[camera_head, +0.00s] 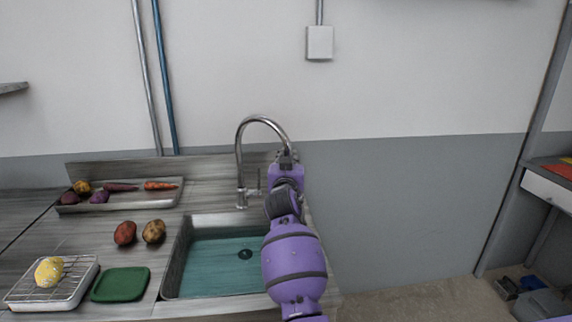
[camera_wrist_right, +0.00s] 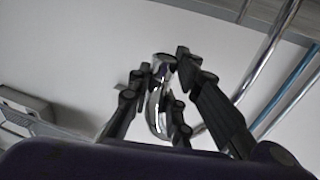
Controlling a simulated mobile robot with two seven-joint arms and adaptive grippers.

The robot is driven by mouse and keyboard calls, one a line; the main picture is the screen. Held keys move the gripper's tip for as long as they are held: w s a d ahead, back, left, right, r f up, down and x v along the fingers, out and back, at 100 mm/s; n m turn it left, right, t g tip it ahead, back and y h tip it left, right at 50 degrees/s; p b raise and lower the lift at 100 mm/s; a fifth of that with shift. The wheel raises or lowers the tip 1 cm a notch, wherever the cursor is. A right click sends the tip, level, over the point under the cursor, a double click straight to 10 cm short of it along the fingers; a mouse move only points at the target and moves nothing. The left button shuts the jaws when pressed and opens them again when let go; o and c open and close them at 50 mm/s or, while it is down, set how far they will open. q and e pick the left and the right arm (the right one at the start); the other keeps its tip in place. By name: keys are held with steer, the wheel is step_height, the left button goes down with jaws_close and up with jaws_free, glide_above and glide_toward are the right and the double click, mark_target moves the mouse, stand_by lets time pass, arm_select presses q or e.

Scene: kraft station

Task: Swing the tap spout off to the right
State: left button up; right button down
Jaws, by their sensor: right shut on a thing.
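The chrome tap (camera_head: 240,160) rises behind the sink, and its curved spout arches to the right, toward the sink's right side. My right gripper (camera_head: 286,160) is at the spout's hanging end, with my purple arm reaching up from below. In the right wrist view the black fingers of my right gripper (camera_wrist_right: 160,85) are closed around the shiny spout (camera_wrist_right: 157,108). The sink (camera_head: 215,262) has a teal basin with a dark drain, and my arm covers its right part. My left gripper is not in view.
Left of the sink are two potatoes (camera_head: 153,231), a green board (camera_head: 121,284) and a rack tray (camera_head: 82,288) holding a yellow item. A vegetable tray (camera_head: 160,195) stands at the back. Right of the counter is open floor, then a shelf unit (camera_head: 548,190).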

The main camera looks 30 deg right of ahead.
steer(key=shift+d, duration=0.1)
steer(key=c, duration=1.6)
jaws_free()
steer(key=shift+s, duration=0.1)
steer(key=shift+c, duration=0.2)
steer(key=shift+s+a, duration=0.25)
steer(key=shift+s, duration=0.05)
steer(key=v, duration=1.1)
steer(key=shift+s+f, duration=0.15)
